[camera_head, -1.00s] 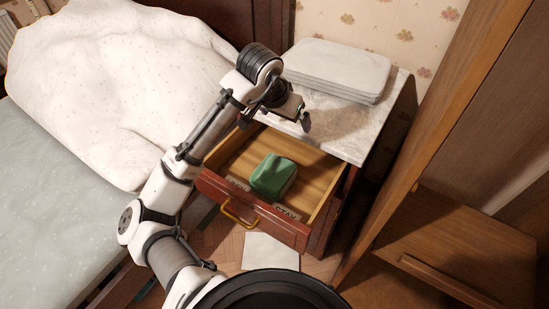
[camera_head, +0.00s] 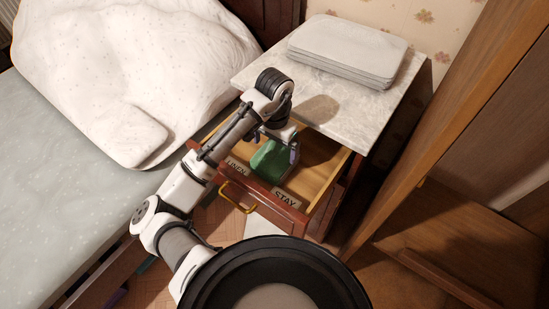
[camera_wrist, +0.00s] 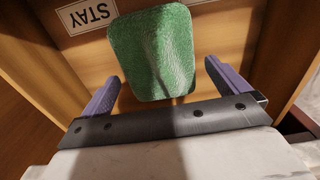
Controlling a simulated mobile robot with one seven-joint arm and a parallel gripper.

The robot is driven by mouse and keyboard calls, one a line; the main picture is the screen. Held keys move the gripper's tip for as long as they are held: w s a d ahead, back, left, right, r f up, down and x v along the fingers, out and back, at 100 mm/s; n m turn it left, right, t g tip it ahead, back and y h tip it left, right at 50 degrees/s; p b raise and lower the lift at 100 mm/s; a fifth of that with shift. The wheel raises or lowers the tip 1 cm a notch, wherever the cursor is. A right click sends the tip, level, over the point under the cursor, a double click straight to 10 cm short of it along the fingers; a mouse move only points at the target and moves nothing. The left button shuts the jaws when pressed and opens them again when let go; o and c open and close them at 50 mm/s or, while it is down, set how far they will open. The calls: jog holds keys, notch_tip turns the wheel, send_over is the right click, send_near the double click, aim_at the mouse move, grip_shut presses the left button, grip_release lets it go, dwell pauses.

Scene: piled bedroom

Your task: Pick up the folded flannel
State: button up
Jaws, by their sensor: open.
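The green folded flannel (camera_head: 272,160) lies in the open drawer (camera_head: 318,187) of the bedside cabinet. In the wrist view the flannel (camera_wrist: 152,52) is a rounded, textured green block near the drawer's front, beside a STAY label. My gripper (camera_wrist: 162,80) is open, with one purple finger on each side of the flannel's near end. I cannot tell whether the fingers touch it. In the head view my gripper (camera_head: 277,146) is over the drawer and hides part of the flannel.
A grey folded stack (camera_head: 345,50) lies on the marble top (camera_head: 300,88). A bed with a white quilt (camera_head: 130,70) is at left, and a wooden cupboard (camera_head: 440,130) is at right.

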aim_at(275, 154)
jog(key=shift+s+f+p, duration=0.15)
jog(key=shift+f+p, duration=0.45)
jog(key=shift+f, duration=2.05)
jog(key=c, duration=0.9)
